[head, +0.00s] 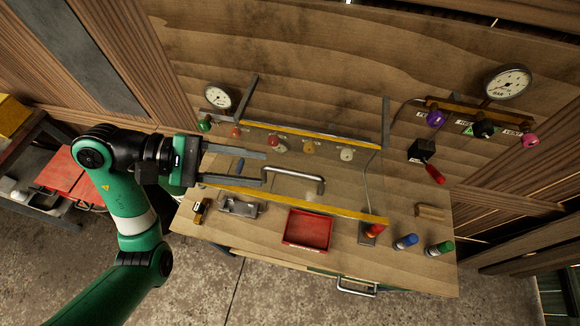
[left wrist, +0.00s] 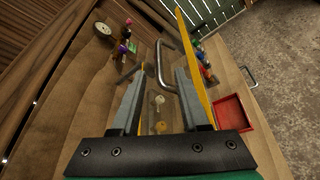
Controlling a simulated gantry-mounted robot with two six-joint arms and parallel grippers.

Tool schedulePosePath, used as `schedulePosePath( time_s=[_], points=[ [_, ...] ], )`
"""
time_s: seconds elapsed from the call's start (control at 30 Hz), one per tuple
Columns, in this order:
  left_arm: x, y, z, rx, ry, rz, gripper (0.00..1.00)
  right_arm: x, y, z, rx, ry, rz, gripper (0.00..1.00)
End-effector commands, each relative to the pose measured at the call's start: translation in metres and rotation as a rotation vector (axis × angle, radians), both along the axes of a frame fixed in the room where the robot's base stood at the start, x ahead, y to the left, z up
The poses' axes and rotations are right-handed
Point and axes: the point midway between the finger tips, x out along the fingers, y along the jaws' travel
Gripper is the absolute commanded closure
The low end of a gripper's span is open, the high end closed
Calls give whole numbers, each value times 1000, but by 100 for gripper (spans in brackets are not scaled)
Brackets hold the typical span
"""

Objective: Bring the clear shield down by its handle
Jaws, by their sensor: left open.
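The clear shield (head: 345,185) is a see-through panel with yellow strips along its upper and lower edges, in the middle of the head view. I cannot tell its exact tilt. Its handle (head: 308,176) is a grey metal bar bent at both ends. In the left wrist view the handle (left wrist: 162,62) shows just ahead of and between the fingertips. My left gripper (head: 264,169) is open and empty, with its fingertips close to the left end of the handle. I cannot tell whether they touch it. My right gripper is not in view.
Behind the shield are several coloured knobs and a gauge (head: 218,97). A red tray (head: 309,230), a metal part (head: 240,206) and coloured bottles (head: 405,242) are on the bench near its front. Another gauge (head: 507,82) is at the upper right.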

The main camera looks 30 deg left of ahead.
Motion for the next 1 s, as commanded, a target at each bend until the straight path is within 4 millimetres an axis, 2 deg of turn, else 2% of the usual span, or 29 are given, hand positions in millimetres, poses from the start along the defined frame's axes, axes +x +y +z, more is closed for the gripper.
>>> schedulePosePath(
  time_s=[0.1, 0.3, 0.43, 0.67, 0.7, 0.77, 0.93, 1.0],
  points=[
    [13, -25, -7, -2, 4, -8, 55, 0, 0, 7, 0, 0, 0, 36],
    [31, -54, -18, 0, 1, -5, 55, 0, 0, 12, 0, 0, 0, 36],
    [36, -62, -22, 1, -1, -3, 55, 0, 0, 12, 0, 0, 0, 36],
    [37, -63, -23, 1, -1, -1, 55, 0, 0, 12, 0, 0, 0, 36],
    [37, -63, -23, 1, -1, -1, 57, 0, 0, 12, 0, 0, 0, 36],
    [37, -63, -23, 1, -1, -1, 68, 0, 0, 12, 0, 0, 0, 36],
    [37, -63, -23, 1, -1, -1, 98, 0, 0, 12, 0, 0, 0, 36],
    [37, -63, -23, 1, -1, -1, 100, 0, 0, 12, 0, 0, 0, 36]
  ],
)
